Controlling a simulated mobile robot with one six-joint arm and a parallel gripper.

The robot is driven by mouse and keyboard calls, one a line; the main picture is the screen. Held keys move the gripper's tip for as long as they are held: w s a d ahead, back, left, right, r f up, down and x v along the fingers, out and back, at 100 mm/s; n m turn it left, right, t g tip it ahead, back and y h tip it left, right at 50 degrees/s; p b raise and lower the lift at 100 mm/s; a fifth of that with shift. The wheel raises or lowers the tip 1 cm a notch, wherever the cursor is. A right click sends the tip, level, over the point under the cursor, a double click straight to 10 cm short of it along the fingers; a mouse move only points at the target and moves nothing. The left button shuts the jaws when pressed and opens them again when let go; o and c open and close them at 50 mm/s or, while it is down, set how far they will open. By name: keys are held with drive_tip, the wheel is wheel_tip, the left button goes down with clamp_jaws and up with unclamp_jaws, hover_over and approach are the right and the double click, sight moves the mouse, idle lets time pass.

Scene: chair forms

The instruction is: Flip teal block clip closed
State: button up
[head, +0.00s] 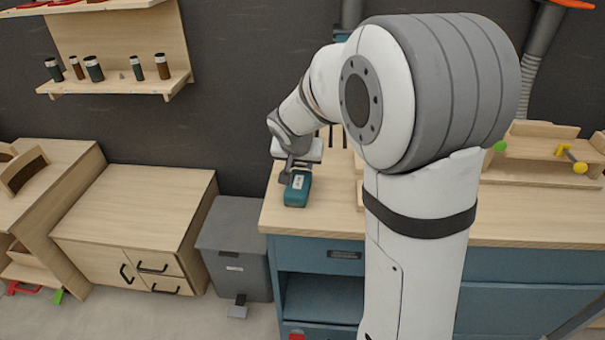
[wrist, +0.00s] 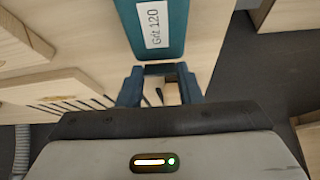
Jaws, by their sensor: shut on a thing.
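The teal block (head: 297,190) lies on the wooden top of the blue workbench, near its left end. In the wrist view, the teal block (wrist: 160,14) shows a white label reading "Grit 120". My gripper (head: 288,177) is low over the bench at the block's far end. In the wrist view, my gripper (wrist: 160,78) has its two dark fingers a little apart at the block's near end. It is shut on a small part there, which appears to be the block's clip. The clip is mostly hidden, and its angle cannot be told.
The blue workbench (head: 420,231) has wooden parts to the right of the block. A grey bin (head: 233,245) and a wooden cabinet (head: 135,205) stand to its left. A wall shelf (head: 120,84) holds several small containers. My arm hides the middle of the bench.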

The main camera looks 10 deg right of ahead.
drive_tip(key=shift+s+f+t+b, duration=0.1)
drive_tip(key=shift+f+t+b, duration=0.35)
drive_tip(key=shift+b, duration=2)
drive_tip(key=shift+s+a+r+h+b, duration=0.15)
drive_tip(key=shift+r+h+b, duration=0.15)
drive_tip(key=shift+b, duration=0.55)
drive_tip(key=o, duration=1)
drive_tip(key=shift+p+v, duration=0.35)
drive_tip(key=shift+v, duration=3.55)
